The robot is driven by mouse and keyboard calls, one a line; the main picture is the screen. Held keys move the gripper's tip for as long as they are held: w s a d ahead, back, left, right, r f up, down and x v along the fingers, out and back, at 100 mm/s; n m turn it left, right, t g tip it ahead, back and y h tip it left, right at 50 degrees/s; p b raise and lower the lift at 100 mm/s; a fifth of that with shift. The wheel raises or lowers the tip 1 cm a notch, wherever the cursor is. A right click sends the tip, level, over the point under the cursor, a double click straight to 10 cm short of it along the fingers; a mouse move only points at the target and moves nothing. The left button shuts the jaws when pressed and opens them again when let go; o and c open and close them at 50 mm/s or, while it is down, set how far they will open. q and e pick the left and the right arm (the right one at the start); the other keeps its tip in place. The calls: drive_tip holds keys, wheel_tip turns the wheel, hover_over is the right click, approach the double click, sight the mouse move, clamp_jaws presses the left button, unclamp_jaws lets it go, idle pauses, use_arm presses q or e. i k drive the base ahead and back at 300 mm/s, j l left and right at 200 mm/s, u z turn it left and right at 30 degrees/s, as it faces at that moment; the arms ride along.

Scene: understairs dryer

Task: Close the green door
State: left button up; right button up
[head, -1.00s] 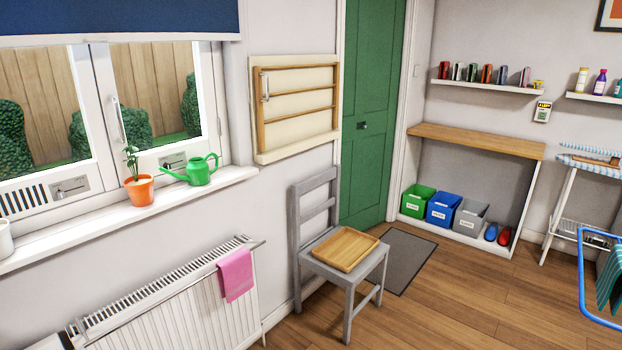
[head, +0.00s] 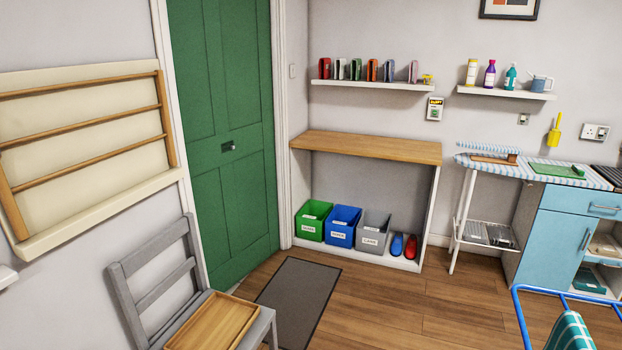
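The green door (head: 224,190) stands at the left of the middle in the head view. It has panels and a small dark handle (head: 228,147) near its middle height. The door appears to sit flush within its white frame (head: 279,110), with no gap that I can see. Neither of my grippers shows in the view.
A grey chair (head: 160,262) with a wooden tray (head: 214,322) on its seat stands before the door's left side. A dark mat (head: 298,300) lies by the door. A wooden-topped shelf unit (head: 366,147) holds bins. A blue airer frame (head: 519,310) is at lower right.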

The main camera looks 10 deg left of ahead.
sight(222, 54)
drive_tip(key=i+l+u, duration=0.1)
drive_tip(key=i+u, duration=0.3)
drive_tip(key=i+l+u, duration=0.25)
drive_tip(key=i+u, duration=0.2)
drive_tip(key=i+l+u, duration=0.4)
drive_tip(key=i, duration=0.05)
